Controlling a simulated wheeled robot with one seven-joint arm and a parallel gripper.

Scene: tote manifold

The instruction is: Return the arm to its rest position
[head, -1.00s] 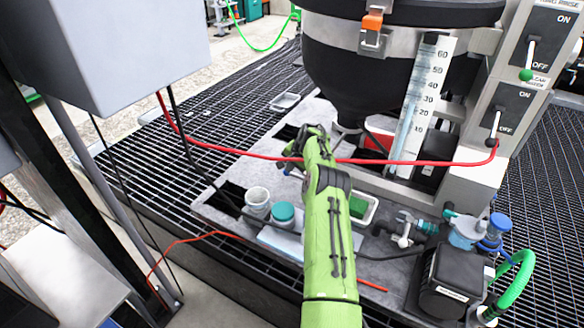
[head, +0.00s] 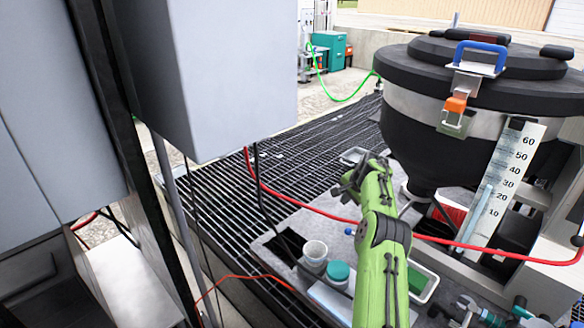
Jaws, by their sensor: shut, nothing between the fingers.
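My green arm (head: 381,250) reaches up from the bottom of the head view, over a grey work plate. My dark gripper (head: 352,184) is at its far end, left of the black hopper's lower cone. It is small and partly hidden by the wrist. It looks shut, with nothing seen in it. The arm hides part of the plate and of a red hose (head: 470,243) that runs behind it.
The black hopper (head: 410,115) with a scale (head: 506,180) stands right of the arm. A white cup (head: 315,251), a teal-lidded jar (head: 338,271) and a green-filled tray (head: 424,283) sit near the arm. A large grey box (head: 225,75) hangs at the left. Dark grating (head: 220,185) lies beyond.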

